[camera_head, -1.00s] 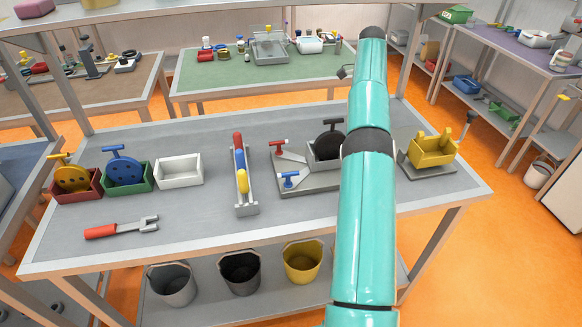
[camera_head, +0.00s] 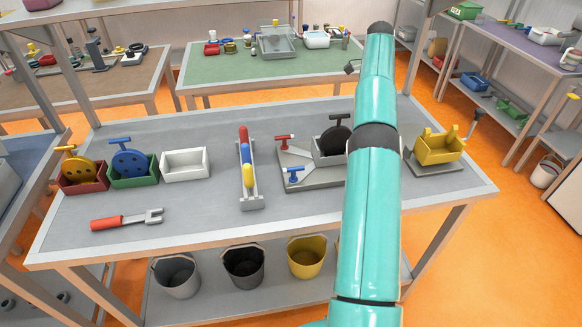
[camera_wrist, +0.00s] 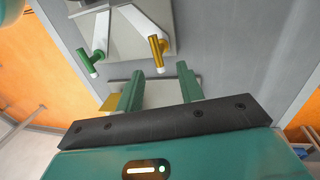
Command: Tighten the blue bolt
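In the head view the blue T-handled bolt (camera_head: 294,173) stands at the front left of a grey fixture (camera_head: 322,183). A red T-handled bolt (camera_head: 285,141) stands behind it, and a black wheel with a T-handle (camera_head: 335,137) sits in the fixture's grey box. My arm hides the fixture's right side. My gripper (camera_wrist: 160,70) shows in the wrist view with its two green fingers apart and nothing held. Beyond the fingers are a green T-handle (camera_wrist: 88,62) and a gold T-handle (camera_wrist: 157,47) on a grey plate. I cannot match these two to the red and blue bolts.
On the table are a red-handled fork wrench (camera_head: 127,220), a rack with red, blue and yellow pieces (camera_head: 250,201), a white box (camera_head: 185,167), a yellow tub (camera_head: 440,148), and red and green boxes with wheels. The front middle of the table is clear.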

